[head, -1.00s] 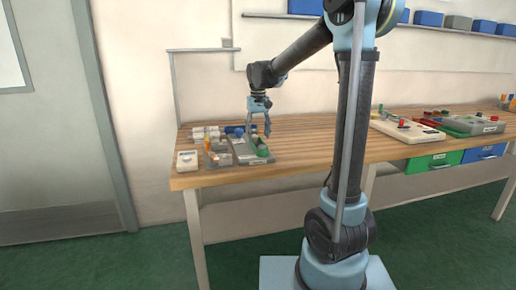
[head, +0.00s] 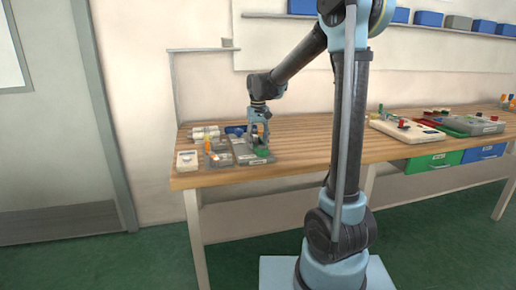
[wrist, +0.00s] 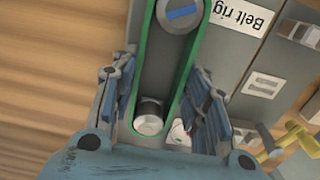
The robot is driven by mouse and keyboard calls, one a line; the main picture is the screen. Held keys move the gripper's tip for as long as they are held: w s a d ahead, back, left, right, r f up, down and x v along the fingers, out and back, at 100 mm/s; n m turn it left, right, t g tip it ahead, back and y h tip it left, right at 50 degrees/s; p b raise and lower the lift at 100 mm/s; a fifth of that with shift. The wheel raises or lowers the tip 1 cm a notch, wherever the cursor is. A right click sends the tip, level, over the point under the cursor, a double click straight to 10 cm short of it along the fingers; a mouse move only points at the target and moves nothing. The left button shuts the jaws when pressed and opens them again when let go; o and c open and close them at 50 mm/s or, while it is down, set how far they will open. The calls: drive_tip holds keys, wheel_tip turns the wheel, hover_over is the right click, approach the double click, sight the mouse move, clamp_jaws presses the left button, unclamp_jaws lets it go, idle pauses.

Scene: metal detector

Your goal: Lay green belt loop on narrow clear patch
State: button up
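The green belt loop (wrist: 139,70) runs around a silver pulley with a blue slot (wrist: 179,12) and a dark, silver-capped pulley (wrist: 149,120) on the grey belt rig (wrist: 232,55). In the head view the belt (head: 260,154) shows as a green patch under my gripper (head: 259,147). In the wrist view my gripper (wrist: 160,90) is open, with one finger on each side of the belt. The right finger is very close to the belt; I cannot tell whether it touches. Which bare spot is the narrow clear patch cannot be told.
Bare wooden tabletop (wrist: 45,70) lies left of the rig in the wrist view. In the head view a white device (head: 187,160), an orange item (head: 208,143) and small grey trays crowd the rig's left. The table's middle (head: 320,140) is clear.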

drive_tip(key=shift+r, duration=2.25)
drive_tip(key=shift+r, duration=0.15)
drive_tip(key=shift+r, duration=2.85)
